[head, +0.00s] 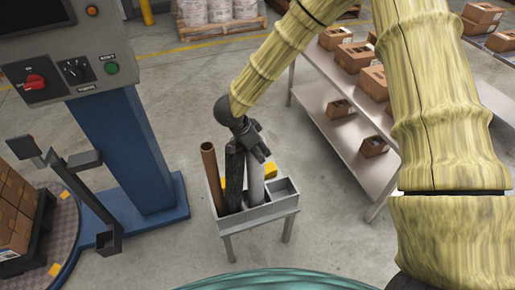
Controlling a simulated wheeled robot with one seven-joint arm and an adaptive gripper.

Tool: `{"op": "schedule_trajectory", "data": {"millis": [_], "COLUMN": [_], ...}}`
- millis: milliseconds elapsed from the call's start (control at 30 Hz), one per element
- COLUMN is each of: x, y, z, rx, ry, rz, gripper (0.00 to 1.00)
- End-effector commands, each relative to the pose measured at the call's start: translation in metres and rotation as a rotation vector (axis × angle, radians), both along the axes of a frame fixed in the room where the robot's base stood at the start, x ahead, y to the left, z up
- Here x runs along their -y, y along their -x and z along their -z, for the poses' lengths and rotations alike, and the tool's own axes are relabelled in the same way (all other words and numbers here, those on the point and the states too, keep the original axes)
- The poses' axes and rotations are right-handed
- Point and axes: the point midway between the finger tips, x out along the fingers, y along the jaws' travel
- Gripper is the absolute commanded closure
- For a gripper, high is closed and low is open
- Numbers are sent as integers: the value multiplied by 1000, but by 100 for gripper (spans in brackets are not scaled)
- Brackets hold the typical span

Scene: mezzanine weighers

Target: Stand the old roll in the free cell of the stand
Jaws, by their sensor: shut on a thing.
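The stand (262,213) is a grey open-topped box on legs, divided into cells, in the middle of the head view. A brown tube (210,175) stands in its left end cell. A black roll (235,180) stands beside the tube. A pale grey roll (256,188), seemingly the old roll, is upright to the right of the black one. My gripper (256,153) is at its top and shut on it. Its lower end is down at the stand; I cannot tell how deep it sits. The right end cell (284,187) is empty.
Something yellow (270,170) shows behind the rolls. A metal shelf table (345,150) with cardboard boxes stands to the right. A blue machine column (118,150) with a control panel stands left. Concrete floor is clear around the stand.

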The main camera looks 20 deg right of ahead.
Motion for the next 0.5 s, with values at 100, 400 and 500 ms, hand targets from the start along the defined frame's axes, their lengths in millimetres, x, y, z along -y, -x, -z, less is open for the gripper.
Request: {"op": "schedule_trajectory", "data": {"millis": [100, 400, 500], "x": [0, 0, 0], "y": [0, 0, 0], "z": [-1, 2, 2], "rx": [1, 0, 0], "ry": [0, 0, 0], "rz": [0, 0, 0], "gripper": [100, 15, 15]}}
